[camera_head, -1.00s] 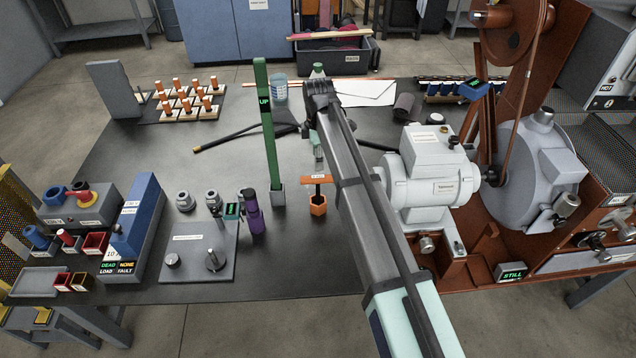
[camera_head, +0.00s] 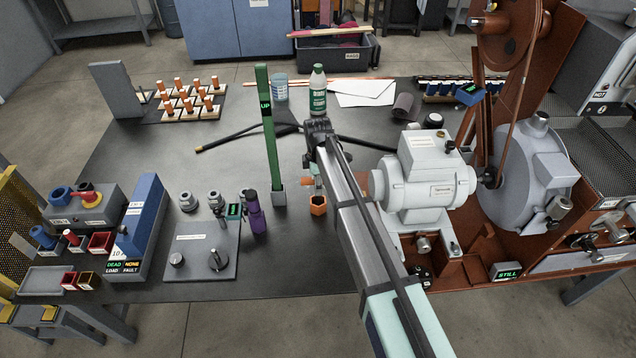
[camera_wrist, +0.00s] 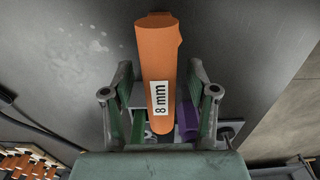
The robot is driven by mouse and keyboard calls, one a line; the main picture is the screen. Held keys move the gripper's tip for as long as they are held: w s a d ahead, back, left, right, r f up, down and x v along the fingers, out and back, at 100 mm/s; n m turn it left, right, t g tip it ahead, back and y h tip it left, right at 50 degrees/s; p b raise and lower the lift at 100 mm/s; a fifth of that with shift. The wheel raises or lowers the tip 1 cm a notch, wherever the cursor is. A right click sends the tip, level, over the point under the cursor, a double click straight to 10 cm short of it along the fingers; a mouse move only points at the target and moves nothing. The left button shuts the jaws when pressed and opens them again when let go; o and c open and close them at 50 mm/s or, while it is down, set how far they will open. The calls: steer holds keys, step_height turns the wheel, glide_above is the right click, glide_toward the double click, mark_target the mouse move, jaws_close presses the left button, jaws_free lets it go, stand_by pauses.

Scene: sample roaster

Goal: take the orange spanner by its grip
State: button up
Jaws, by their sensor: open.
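The orange spanner shows large in the wrist view (camera_wrist: 160,60), its grip bearing an "8 mm" label. In the head view only a small orange piece of it (camera_head: 308,182) shows beside my arm, above an orange hexagonal piece (camera_head: 318,205). In the wrist view my gripper (camera_wrist: 159,95) is open. Its two fingers stand on either side of the labelled grip, with a visible gap on each side. How deep the grip sits between them I cannot tell. In the head view my arm hides most of the gripper and spanner.
A green post (camera_head: 269,130) marked "UP" stands close left of the spanner. The white motor (camera_head: 425,180) is close on the right. A bottle (camera_head: 317,92) stands behind my arm.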

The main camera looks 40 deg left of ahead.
steer(key=shift+f, duration=0.15)
jaws_close()
